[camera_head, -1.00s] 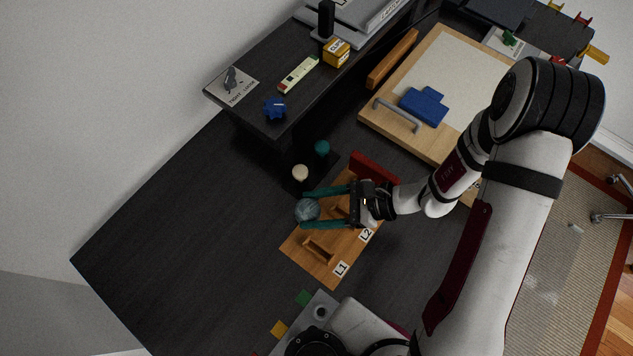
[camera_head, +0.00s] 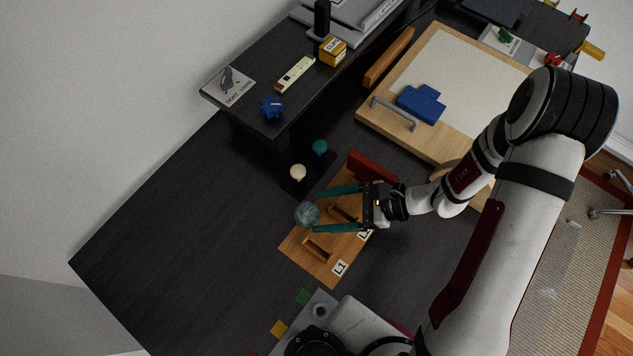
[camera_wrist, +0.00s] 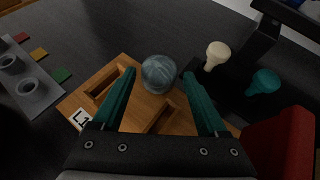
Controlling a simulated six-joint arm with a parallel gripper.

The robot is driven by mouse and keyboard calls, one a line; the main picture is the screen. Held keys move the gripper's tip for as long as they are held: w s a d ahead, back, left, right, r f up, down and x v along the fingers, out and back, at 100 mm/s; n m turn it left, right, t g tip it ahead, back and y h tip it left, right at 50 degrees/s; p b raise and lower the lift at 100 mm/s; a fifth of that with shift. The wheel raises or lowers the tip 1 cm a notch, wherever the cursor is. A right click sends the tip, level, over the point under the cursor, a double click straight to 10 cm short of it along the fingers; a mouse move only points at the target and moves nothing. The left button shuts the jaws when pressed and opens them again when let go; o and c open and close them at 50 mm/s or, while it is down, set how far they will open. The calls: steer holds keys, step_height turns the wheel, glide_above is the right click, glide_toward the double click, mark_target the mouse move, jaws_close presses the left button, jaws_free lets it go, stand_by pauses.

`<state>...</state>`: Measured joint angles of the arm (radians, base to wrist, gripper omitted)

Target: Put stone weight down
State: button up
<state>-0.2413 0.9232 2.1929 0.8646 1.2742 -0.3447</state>
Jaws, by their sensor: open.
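The stone weight (camera_head: 306,213) is a round, blue-grey ball. It sits at the far edge of a wooden board (camera_head: 317,268) with slots labelled L1 and L2; I cannot tell exactly what it rests on. In the wrist view the stone weight (camera_wrist: 159,73) lies beyond and between the fingertips, with a gap on both sides. My gripper (camera_head: 316,211) has two long teal fingers, spread open around the near side of the ball. It also shows in the wrist view (camera_wrist: 158,82), open, with no finger touching the weight. The L2 label is partly hidden by my gripper.
A cream knob (camera_head: 298,172) and a teal knob (camera_head: 320,147) stand on a dark base behind the board. A red block (camera_head: 372,167) is close beside my gripper. A grey tray (camera_wrist: 31,88) lies to the left. The dark desk left of the board is clear.

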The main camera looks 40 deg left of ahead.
steer(key=shift+w+d+r, duration=0.2)
steer(key=shift+d+r, duration=0.05)
steer(key=shift+d, duration=0.15)
steer(key=s+d+r+n+t+h, duration=0.2)
steer(key=d+r+t+h, duration=0.1)
steer(key=d+r, duration=0.6)
steer(key=s+d+r+n+t+h, duration=0.3)
steer(key=d+r+h, duration=0.2)
steer(key=d+r, duration=0.4)
steer(key=shift+s+d+n+t+h, duration=0.2)
steer(key=shift+d+n+t+h, duration=0.1)
steer(key=shift+d, duration=0.4)
steer(key=shift+r, duration=0.1)
steer(key=shift+c, duration=0.3)
